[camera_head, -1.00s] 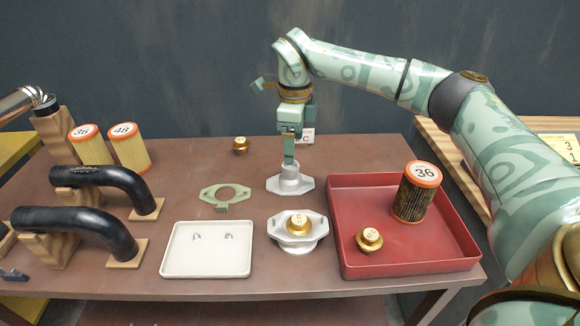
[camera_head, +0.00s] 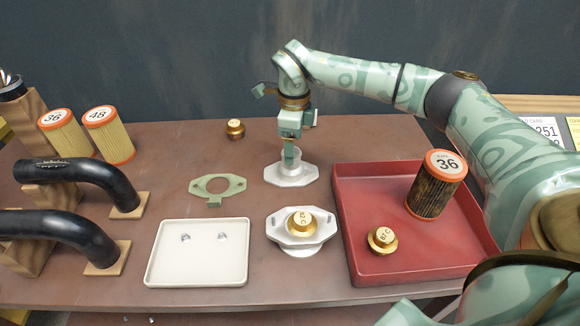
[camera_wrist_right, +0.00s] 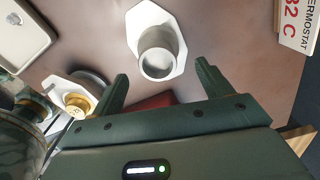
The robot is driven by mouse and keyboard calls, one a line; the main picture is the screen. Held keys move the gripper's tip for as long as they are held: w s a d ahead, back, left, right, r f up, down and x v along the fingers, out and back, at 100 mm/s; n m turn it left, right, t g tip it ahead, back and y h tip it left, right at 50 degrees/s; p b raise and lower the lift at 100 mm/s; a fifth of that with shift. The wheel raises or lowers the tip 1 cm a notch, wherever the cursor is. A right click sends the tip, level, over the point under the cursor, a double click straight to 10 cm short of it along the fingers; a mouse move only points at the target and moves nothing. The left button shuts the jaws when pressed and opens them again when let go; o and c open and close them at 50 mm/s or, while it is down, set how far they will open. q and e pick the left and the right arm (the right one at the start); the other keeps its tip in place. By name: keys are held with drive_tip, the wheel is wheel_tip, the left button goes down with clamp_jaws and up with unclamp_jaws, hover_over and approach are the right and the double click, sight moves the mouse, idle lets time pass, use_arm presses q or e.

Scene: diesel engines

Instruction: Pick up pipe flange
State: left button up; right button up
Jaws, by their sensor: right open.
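The pipe flange (camera_head: 281,177) is a pale silver plate with a round upright neck, lying on the brown table behind the thermostat housing. It also shows in the right wrist view (camera_wrist_right: 157,47), neck facing the camera. My right gripper (camera_head: 290,155) points down at the neck from above. In the wrist view its two dark green fingers (camera_wrist_right: 161,70) are spread apart with nothing between them, and the neck appears just beyond their tips. The head view does not clearly show whether a finger touches the neck. My left gripper is not in view.
A silver housing (camera_head: 300,240) with a brass thermostat (camera_head: 301,222) stands in front. A green gasket (camera_head: 234,184) and white tray (camera_head: 160,274) lie left. A red tray (camera_head: 360,276) holds a filter (camera_head: 435,187) and brass thermostat (camera_head: 382,239). Black hoses (camera_head: 85,172) stand far left.

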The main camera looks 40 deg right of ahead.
drive_tip(key=shift+a+f, duration=0.1)
drive_tip(key=shift+f, duration=0.5)
wheel_tip(320, 180, down, 4)
drive_tip(key=shift+w+a+f+b, duration=0.15)
drive_tip(key=shift+f+b, duration=0.1)
drive_tip(key=shift+b, duration=0.8)
drive_tip(key=shift+r, duration=0.15)
drive_tip(key=c, duration=1.6)
